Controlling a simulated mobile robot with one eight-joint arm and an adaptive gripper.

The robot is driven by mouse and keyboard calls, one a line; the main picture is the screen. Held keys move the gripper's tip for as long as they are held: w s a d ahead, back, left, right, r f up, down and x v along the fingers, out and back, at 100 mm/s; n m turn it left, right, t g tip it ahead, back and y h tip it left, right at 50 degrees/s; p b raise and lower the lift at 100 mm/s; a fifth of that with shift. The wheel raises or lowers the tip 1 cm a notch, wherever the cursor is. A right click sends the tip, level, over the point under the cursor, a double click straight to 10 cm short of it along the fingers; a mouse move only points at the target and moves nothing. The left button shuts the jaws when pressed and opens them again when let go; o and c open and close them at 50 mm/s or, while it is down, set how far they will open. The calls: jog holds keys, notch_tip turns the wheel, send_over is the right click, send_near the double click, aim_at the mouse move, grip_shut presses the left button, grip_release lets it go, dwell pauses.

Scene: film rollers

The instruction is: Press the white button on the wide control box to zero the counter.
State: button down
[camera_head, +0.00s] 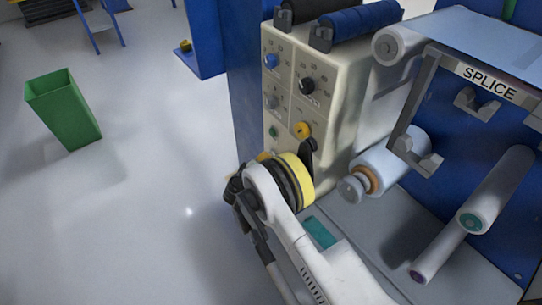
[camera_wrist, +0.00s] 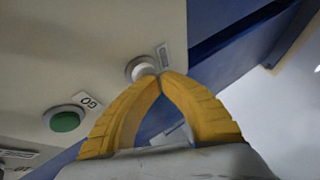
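The white button (camera_wrist: 140,68) is round and sits on the pale face of the control box (camera_wrist: 90,40) in the wrist view. My gripper (camera_wrist: 164,75) has its yellow fingers brought together at the tips, with nothing between them. The tips overlap the button's lower right edge in the picture; I cannot tell whether they touch it. In the head view the beige control box (camera_head: 335,105) stands upright beside my arm. The white button does not show there, and my wrist covers the lower part of the box.
A green button (camera_wrist: 65,122) with a GO label (camera_wrist: 88,101) is left of my fingers. Blue (camera_head: 271,61) and black (camera_head: 307,85) knobs and a yellow control (camera_head: 302,130) are higher on the box. Rollers and a SPLICE plate (camera_head: 488,83) lie right. A green bin (camera_head: 64,110) stands on open floor.

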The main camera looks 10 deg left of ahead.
jog(key=shift+s+a, duration=0.45)
jog(key=shift+s, duration=0.1)
jog(key=shift+s+a, duration=1.65)
jog(key=shift+s, duration=0.25)
